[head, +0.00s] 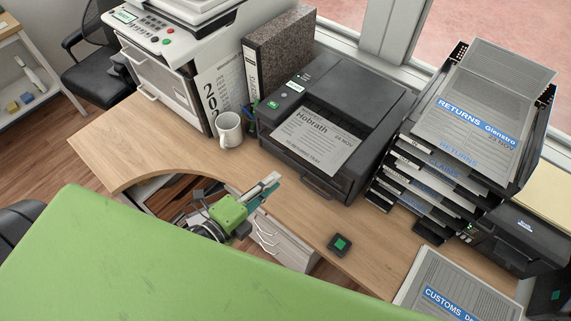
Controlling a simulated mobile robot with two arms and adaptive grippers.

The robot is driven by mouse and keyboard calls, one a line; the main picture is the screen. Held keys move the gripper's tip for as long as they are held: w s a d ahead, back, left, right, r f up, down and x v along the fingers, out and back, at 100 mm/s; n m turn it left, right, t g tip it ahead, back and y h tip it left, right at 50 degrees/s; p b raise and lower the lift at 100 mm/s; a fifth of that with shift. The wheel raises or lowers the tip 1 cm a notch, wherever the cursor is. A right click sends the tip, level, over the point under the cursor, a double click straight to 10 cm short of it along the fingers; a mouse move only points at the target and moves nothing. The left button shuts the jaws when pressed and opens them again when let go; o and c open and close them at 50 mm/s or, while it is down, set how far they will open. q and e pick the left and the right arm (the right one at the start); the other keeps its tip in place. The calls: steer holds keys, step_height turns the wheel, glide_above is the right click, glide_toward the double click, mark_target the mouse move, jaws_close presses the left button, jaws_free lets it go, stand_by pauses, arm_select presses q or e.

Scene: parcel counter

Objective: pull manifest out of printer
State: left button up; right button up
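The manifest (308,138) is a grey printed sheet headed "Hobrath", with "24 NOV" and "TO RETURNS TRAY" on it. It lies in the front opening of the black printer (365,88) on the desk, its far end under the printer's top cover. My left gripper (274,184), with a green body and grey and teal fingers, is in front of the desk edge, left of and nearer than the printer. It is apart from the sheet and nothing shows in it. Whether its fingers are parted is unclear. My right gripper is not in view.
A white mug (228,130), a pen holder and a speckled binder (283,50) stand left of the printer. A stacked tray tower (440,165) with a "RETURNS" sheet on top stands close on its right.

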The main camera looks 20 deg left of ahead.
mark_target(300, 154)
arm_select(q)
steer(key=shift+w+r+p+x, duration=0.15)
steer(key=shift+r+x, duration=0.2)
steer(key=shift+x, duration=1.45)
steer(key=shift+r+p+x, duration=0.2)
steer(key=shift+r+x, duration=0.15)
steer(key=shift+x, duration=1.4)
steer(key=shift+w+r+p+x, duration=0.15)
steer(key=shift+r+x, duration=0.2)
steer(key=shift+x, duration=1.45)
steer(key=shift+s, duration=0.1)
jaws_close()
